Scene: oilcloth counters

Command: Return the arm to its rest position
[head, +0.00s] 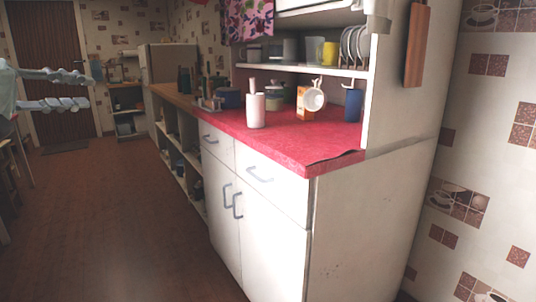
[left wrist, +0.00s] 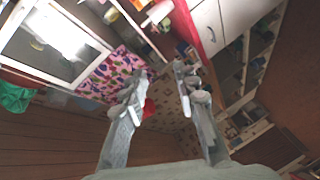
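My left gripper (head: 88,90) comes in from the left edge in the head view, with its two pale fingers pointing right, one above the other. It is held in the air, well away from the counter. The fingers are spread apart with nothing between them. The left wrist view also shows the gripper (left wrist: 161,73) open and empty, with the room tilted behind it. My right gripper is in neither view.
A white cabinet (head: 268,210) with a red countertop (head: 285,141) stands centre right. A white cylinder (head: 255,110), an orange box (head: 305,103) and a blue mug (head: 353,104) are on it. The brown floor (head: 105,220) at left is open. A door (head: 50,45) is behind.

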